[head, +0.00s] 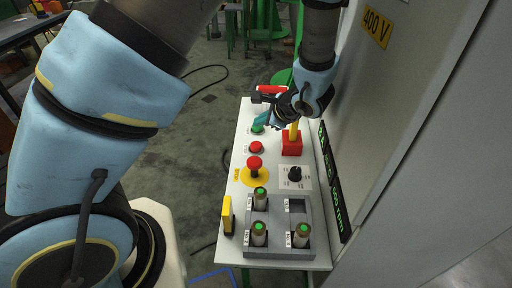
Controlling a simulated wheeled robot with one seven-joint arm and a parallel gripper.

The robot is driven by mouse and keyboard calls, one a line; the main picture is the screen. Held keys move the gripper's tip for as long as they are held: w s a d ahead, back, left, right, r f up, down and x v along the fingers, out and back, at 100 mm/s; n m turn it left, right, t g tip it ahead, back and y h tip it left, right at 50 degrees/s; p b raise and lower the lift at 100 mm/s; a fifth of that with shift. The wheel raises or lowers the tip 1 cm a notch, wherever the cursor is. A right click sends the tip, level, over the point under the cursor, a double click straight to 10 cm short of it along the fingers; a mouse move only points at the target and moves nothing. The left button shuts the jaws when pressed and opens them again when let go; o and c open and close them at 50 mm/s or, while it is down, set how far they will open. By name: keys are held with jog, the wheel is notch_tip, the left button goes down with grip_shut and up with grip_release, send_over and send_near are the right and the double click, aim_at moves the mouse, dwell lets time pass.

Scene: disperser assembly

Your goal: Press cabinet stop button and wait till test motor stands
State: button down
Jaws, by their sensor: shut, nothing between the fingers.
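A red push button (256,147) sits on the light control panel (240,150), just below a green button (258,128). Further down the panel is a red mushroom-head button (254,162) on a round yellow plate (262,178). My gripper (261,120) is at the upper part of the panel, with its teal fingertips shut and empty. The tips are over or beside the green button, above the red one in the picture; I cannot tell whether they touch. I cannot make out the test motor.
A red block with a yellow handle (292,143) stands right of the buttons, above a black rotary knob (295,174). A grey rack (283,249) holds green-topped cylinders. A yellow upright piece (227,214) stands left of it. The grey cabinet (375,100) walls the right side.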

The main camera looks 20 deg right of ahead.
jog(key=b, duration=0.3)
send_over(255, 143)
jog(key=s, duration=0.2)
jog(key=f, duration=0.4)
jog(key=shift+w+d+f, duration=0.1)
jog(key=shift+d+f, duration=0.15)
jog(key=shift+d, duration=0.15)
jog(key=shift+f+b, duration=0.5)
jog(key=shift+f, duration=0.15)
dwell(0.5)
jog(key=shift+f+b, duration=0.3)
jog(key=shift+b, duration=0.35)
jog(key=shift+f+b, duration=0.85)
jog(key=shift+b, duration=0.05)
dwell(0.7)
jog(key=shift+r, duration=0.15)
jog(key=shift+r+p, duration=0.8)
jog(key=shift+r, duration=0.35)
jog(key=shift+r, duration=0.1)
jog(key=shift+r+p, duration=1.6)
jog(key=shift+r, duration=0.8)
